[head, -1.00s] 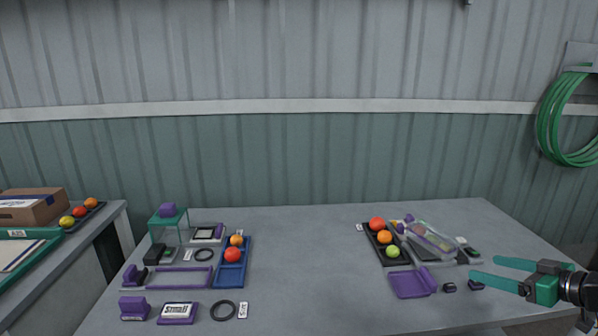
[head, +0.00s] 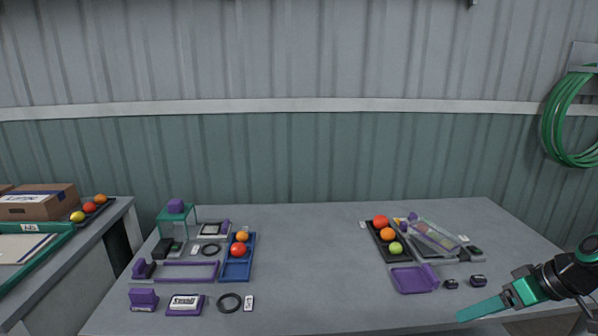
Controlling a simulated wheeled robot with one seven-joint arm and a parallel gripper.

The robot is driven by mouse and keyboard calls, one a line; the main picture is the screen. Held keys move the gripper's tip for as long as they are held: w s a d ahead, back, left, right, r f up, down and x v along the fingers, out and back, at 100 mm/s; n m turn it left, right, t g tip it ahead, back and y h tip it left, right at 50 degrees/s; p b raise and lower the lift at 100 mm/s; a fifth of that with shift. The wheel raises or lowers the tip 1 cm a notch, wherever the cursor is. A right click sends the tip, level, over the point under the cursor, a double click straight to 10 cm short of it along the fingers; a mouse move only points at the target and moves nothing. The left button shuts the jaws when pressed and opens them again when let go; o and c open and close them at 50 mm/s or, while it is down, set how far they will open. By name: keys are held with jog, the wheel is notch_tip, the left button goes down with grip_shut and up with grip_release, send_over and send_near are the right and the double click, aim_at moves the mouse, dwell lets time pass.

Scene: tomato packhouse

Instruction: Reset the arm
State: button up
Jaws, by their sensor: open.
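My gripper (head: 484,310) is at the lower right in the head view, over the table's right front part. Its green fingers point left and line up from this angle, so the gap between them is hard to see. Nothing shows in the fingers. My arm comes in from the right edge. The fingers are apart from the purple tray (head: 415,280) and the small dark items (head: 478,281) behind them.
A black tray (head: 404,257) with tomatoes and a tilted clear-lidded box (head: 436,236) stand at the right. A blue tray (head: 236,270), a green-framed stand (head: 164,221) and a black ring (head: 229,302) are at the left. The table's middle (head: 310,270) is clear.

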jog(key=s+r+m+g+h, duration=0.2)
jog(key=s+r+m, duration=0.1)
jog(key=s, duration=0.6)
jog(key=s+r+m+g+h, duration=0.2)
jog(key=s+m, duration=0.4)
jog(key=s, duration=0.3)
jog(key=shift+a+r+m+g, duration=0.3)
jog(key=shift+r+g, duration=0.2)
jog(key=shift+r, duration=0.3)
